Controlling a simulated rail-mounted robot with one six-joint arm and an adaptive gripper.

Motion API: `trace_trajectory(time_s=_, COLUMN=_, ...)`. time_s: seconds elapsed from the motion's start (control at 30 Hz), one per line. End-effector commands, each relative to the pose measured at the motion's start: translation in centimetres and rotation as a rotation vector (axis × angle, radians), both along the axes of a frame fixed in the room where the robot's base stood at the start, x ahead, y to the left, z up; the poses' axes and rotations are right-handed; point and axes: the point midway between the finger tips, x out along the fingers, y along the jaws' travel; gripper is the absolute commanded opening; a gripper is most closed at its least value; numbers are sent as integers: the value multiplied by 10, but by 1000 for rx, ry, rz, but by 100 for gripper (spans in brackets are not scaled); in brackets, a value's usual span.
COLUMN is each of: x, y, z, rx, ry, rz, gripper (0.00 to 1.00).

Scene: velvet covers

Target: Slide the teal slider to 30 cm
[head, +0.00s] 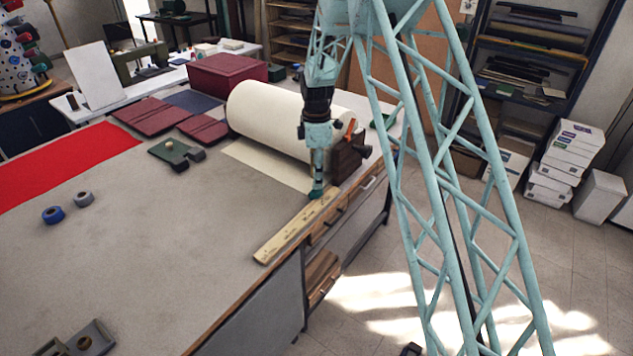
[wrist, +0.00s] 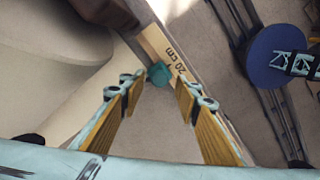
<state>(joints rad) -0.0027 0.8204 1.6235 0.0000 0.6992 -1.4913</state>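The wooden ruler (head: 292,230) lies along the right edge of the work table, and its far end shows in the wrist view (wrist: 153,40). The teal slider (wrist: 159,75) sits on the ruler beside the printed "20 cm" mark. My gripper (wrist: 160,92) is open, with its yellow-padded fingers apart and the slider between and just beyond the tips. In the head view my gripper (head: 317,185) points down over the ruler's far end. There I cannot clearly separate slider from fingertips. Whether a finger touches the slider is not clear.
A large cream roll (head: 278,115) in a dark wooden holder (head: 347,155) stands close behind my gripper. Dark red covers (head: 150,116), a green tool (head: 177,154) and tape rolls (head: 53,214) lie on the table. The table top left of the ruler is clear.

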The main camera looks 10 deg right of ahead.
Motion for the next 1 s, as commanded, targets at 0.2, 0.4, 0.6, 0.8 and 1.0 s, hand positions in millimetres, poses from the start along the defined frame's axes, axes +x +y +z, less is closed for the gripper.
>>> trace_trajectory(time_s=0.2, x=0, y=0, z=-16, rx=0, ry=-1, rz=0, gripper=30)
trace_trajectory(time_s=0.4, x=0, y=0, z=-21, rx=0, ry=-1, rz=0, gripper=30)
trace_trajectory(time_s=0.6, x=0, y=0, z=-22, rx=0, ry=-1, rz=0, gripper=30)
trace_trajectory(time_s=0.8, x=1, y=0, z=-21, rx=0, ry=-1, rz=0, gripper=17)
trace_trajectory(time_s=1.0, x=1, y=0, z=-21, rx=0, ry=-1, rz=0, gripper=0)
